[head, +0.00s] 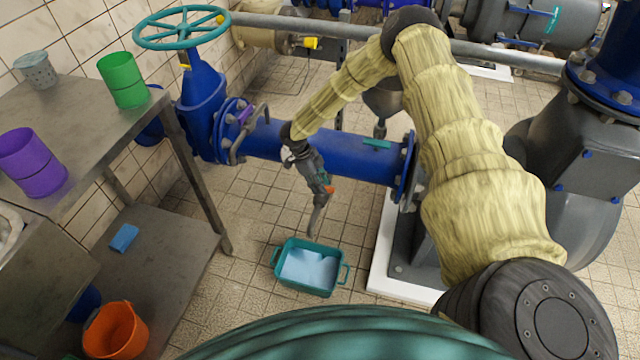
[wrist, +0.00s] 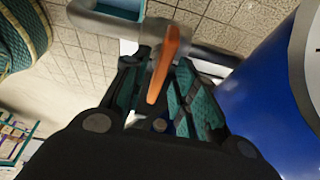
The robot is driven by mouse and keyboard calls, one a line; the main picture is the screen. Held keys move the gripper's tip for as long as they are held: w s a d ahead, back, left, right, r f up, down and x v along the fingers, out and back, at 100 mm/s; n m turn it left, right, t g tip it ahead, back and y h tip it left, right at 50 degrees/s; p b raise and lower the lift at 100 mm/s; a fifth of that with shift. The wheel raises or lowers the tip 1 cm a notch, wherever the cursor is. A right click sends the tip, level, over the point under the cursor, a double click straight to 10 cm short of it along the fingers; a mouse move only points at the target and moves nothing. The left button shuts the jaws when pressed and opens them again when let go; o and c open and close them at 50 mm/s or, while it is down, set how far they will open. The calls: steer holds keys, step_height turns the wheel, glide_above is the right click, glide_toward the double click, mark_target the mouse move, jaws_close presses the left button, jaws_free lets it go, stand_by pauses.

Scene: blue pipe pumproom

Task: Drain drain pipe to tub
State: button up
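The grey drain pipe (head: 318,218) hangs from the underside of the big blue pipe (head: 265,140), its lower end above the tub. Its orange valve lever (head: 329,189) also shows in the wrist view (wrist: 163,64). The teal tub (head: 307,290) stands on the floor below and shows a pale blue surface inside; I cannot tell whether it is water. My gripper (head: 322,182) is at the drain valve. In the wrist view its fingers (wrist: 160,85) stand apart with the lever between them. Contact with the lever is unclear.
A metal table (head: 75,115) at the left holds a green cup (head: 123,80) and a purple cup (head: 33,163). An orange bucket (head: 115,330) sits low at left. A grey pump (head: 580,170) stands at right. Tiled floor around the tub is clear.

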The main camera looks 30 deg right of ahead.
stand_by(0.3)
steer(key=v, duration=1.2)
steer(key=shift+f, duration=0.1)
steer(key=s+a+f+n+t, duration=0.2)
steer(key=s+a+f+n, duration=0.3)
steer(key=s+n, duration=0.35)
steer(key=s+a+f+n+t, duration=0.2)
steer(key=s+a+f+n, duration=0.25)
steer(key=s+n, duration=0.4)
steer(key=s+a+f+n+t, duration=0.2)
steer(key=s+a+f+n, duration=0.3)
steer(key=s, duration=0.6)
steer(key=s+a+r+n+g+y, duration=0.1)
steer(key=s+r+n+y, duration=0.15)
steer(key=s, duration=0.55)
steer(key=s+a+r+n+g+y, duration=0.15)
steer(key=s+n, duration=0.25)
steer(key=s, duration=0.4)
step_height(320, 180, up, 13)
steer(key=h+p, duration=0.1)
steer(key=p, duration=1.3)
steer(key=shift+w+r, duration=0.25)
steer(key=shift+w, duration=0.1)
